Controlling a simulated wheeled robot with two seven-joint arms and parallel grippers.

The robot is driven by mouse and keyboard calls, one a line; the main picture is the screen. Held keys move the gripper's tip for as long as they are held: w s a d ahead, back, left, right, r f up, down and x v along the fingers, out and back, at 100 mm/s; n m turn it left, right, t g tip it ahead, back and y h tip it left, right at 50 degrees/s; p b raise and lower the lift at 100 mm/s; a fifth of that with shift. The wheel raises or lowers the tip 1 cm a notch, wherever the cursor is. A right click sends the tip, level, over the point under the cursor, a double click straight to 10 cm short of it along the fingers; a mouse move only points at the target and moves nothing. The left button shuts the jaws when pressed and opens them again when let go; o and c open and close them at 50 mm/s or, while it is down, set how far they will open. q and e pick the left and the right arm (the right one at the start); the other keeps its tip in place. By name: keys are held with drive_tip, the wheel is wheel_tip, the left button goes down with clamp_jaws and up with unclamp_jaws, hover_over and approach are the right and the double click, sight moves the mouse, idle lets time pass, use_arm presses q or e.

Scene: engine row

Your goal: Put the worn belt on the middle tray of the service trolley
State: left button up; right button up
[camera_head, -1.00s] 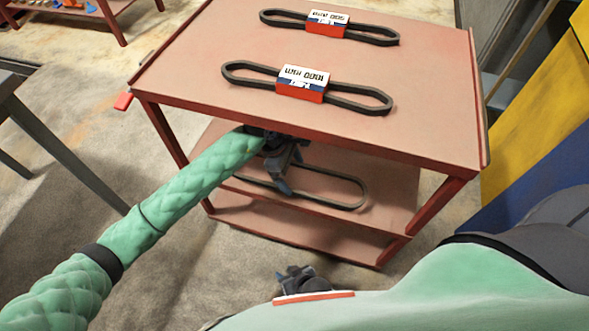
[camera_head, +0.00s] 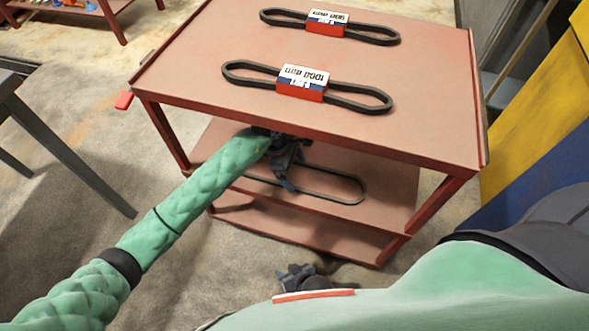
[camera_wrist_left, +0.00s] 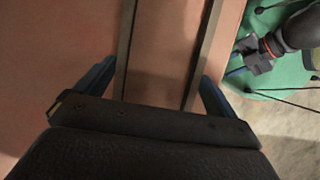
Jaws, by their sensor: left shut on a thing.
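The worn belt (camera_head: 364,190) is a plain dark loop at the middle tray (camera_head: 395,190) of the red service trolley. My left gripper (camera_head: 287,183) is under the top's front edge, shut across the belt's two strands. In the left wrist view, both strands of the belt (camera_wrist_left: 205,45) run between the blue fingertips (camera_wrist_left: 155,82). The belt's left end is partly hidden by my left arm. I cannot tell whether the belt touches the tray. My right gripper (camera_head: 300,278) is low in front of the trolley, and its jaws are too small to read.
Two new belts in printed sleeves, one nearer (camera_head: 302,82) and one farther (camera_head: 327,22), lie on the trolley top (camera_head: 190,70). The bottom tray (camera_head: 310,235) looks bare. A grey table leg (camera_head: 75,160) stands left, and a yellow and blue panel (camera_head: 540,110) stands right.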

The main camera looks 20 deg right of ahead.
use_arm(q)
drive_tip(key=o, duration=0.7)
drive_tip(key=shift+f, duration=0.1)
drive_tip(key=shift+r, duration=0.3)
drive_tip(key=v, duration=0.7)
drive_tip(key=shift+r, duration=0.15)
